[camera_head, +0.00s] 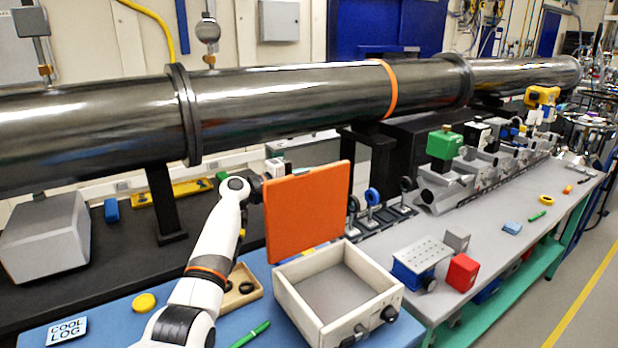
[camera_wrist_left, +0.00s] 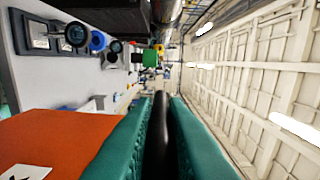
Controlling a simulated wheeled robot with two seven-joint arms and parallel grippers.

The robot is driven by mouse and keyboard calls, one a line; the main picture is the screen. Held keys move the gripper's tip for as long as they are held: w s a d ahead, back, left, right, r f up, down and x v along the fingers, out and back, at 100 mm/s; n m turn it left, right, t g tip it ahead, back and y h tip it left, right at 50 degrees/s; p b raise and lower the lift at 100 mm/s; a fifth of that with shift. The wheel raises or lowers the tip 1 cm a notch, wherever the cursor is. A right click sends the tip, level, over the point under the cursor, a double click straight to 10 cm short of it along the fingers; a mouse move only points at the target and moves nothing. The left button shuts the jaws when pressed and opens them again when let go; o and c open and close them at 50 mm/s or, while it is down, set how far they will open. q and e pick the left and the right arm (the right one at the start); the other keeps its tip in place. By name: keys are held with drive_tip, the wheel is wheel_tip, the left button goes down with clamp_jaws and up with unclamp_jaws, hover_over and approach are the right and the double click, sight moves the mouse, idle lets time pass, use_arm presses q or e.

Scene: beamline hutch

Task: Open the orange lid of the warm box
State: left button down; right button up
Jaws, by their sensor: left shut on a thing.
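The warm box (camera_head: 337,293) is a cream, open-topped box at the front middle of the head view; its grey inside shows and looks empty. Its orange lid (camera_head: 306,212) stands about upright at the box's back edge. The lid also fills the lower left of the left wrist view (camera_wrist_left: 62,142), with part of a white label. My left gripper (camera_head: 257,189) is at the lid's upper left edge. In the wrist view its green fingers (camera_wrist_left: 161,108) are shut on a black bar (camera_wrist_left: 158,140), apparently the lid's handle. My right gripper is not in view.
A long dark beam pipe (camera_head: 290,92) runs behind the lid. A wooden tray (camera_head: 240,301), a green pen (camera_head: 250,334), a yellow disc (camera_head: 144,302) and a COOL LOG sign (camera_head: 67,331) lie left of the box. A red cube (camera_head: 462,272) stands to the right.

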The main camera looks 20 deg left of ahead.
sight(269, 186)
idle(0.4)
use_arm(q)
drive_tip(key=c, duration=1.5)
unclamp_jaws()
drive_tip(key=shift+o, duration=0.2)
drive_tip(key=b+v, duration=0.2)
drive_tip(key=v, duration=1)
